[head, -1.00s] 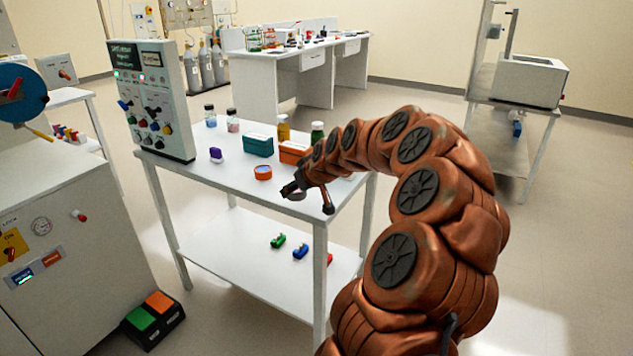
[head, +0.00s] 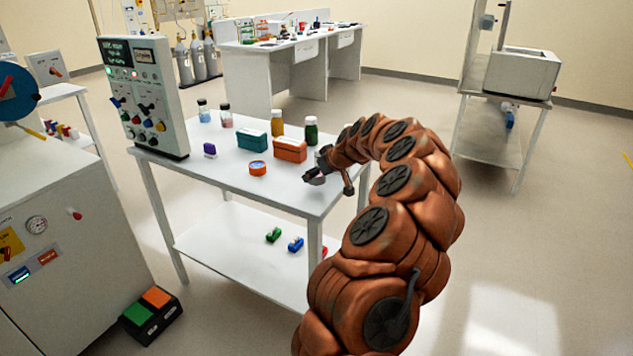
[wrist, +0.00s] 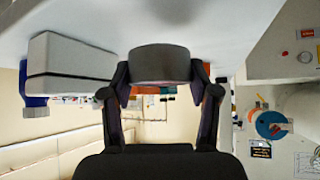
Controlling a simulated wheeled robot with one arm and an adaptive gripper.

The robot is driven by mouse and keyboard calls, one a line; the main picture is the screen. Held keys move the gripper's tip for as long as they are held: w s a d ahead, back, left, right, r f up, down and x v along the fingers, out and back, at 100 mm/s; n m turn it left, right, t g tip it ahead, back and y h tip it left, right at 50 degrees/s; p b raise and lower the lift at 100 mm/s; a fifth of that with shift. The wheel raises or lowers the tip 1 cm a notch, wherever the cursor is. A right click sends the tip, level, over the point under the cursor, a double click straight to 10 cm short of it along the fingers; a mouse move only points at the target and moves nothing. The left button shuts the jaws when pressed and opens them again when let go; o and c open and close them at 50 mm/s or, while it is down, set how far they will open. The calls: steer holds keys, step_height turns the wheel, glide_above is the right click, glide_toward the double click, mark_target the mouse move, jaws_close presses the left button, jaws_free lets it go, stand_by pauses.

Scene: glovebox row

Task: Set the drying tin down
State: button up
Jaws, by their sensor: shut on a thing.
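The drying tin is a dark grey, round, shallow tin (wrist: 160,66) in the wrist view, between my two fingers. My gripper (wrist: 160,82) is shut on it. In the head view my gripper (head: 313,175) is at the right front part of the white table (head: 215,180), to the right of a round orange tin with a blue top (head: 258,168). Only a small grey part of the held tin shows there, partly covered by the fingers. I cannot tell whether it touches the tabletop.
An orange box (head: 290,150), a teal box (head: 252,139), a green bottle (head: 311,130) and an amber bottle (head: 278,122) stand behind my gripper. A purple block (head: 210,151) and a control panel (head: 145,95) are further left. The table's front strip is clear.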

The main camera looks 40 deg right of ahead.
mark_target(317, 182)
steer(key=shift+f+p, duration=0.3)
steer(key=shift+f, duration=1.1)
steer(key=shift+f+b, duration=0.25)
steer(key=shift+b, duration=0.05)
steer(key=o, duration=1.2)
steer(key=shift+r, duration=0.1)
